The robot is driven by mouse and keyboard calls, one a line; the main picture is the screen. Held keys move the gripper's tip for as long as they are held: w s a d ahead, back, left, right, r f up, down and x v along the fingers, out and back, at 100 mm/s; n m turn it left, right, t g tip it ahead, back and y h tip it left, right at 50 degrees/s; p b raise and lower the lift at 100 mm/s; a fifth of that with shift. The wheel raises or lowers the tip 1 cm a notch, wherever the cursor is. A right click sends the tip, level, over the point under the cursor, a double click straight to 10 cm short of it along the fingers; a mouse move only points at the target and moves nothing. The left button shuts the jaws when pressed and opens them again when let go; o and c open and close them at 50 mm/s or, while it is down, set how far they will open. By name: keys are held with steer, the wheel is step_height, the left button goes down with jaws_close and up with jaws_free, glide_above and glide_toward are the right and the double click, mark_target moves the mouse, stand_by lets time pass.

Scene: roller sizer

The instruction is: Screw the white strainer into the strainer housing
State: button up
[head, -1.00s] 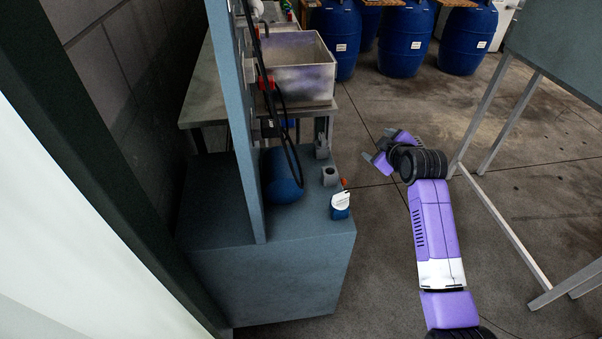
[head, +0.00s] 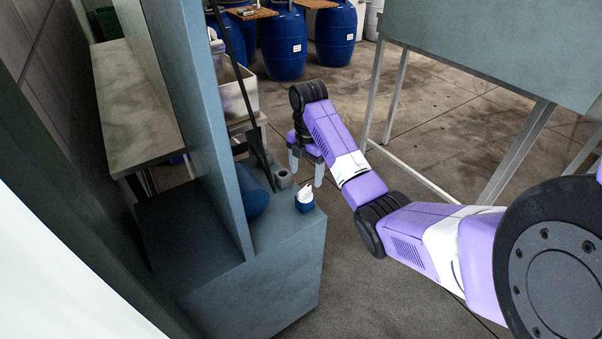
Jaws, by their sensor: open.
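A white piece (head: 306,191), which looks like the strainer, sits in a small blue cup (head: 305,205) at the front right edge of the blue-grey cabinet top. A short grey round socket (head: 283,179) stands just behind and left of it; it may be the strainer housing, but I cannot tell. My gripper (head: 307,172) is open and empty. Its two pale fingers point down and look to be behind and above the white piece, apart from it. The inside of the socket is too small to make out.
A tall blue-grey panel (head: 190,110) rises from the cabinet (head: 265,265), with a blue cylinder (head: 252,192) and a dark bar (head: 240,95) beside it. A pale bin (head: 238,95) stands behind. A metal-legged stand (head: 480,60) is at right. Open floor lies between.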

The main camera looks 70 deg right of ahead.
mark_target(305, 188)
steer(key=shift+w+f+p, duration=0.1)
steer(key=shift+f+p, duration=0.35)
steer(key=shift+f, duration=3.45)
jaws_close()
steer(key=shift+r, duration=0.1)
steer(key=shift+m+p, duration=0.6)
steer(key=shift+m, duration=0.3)
steer(key=shift+c, duration=0.2)
jaws_free()
steer(key=shift+o, duration=0.4)
steer(key=o, duration=0.5)
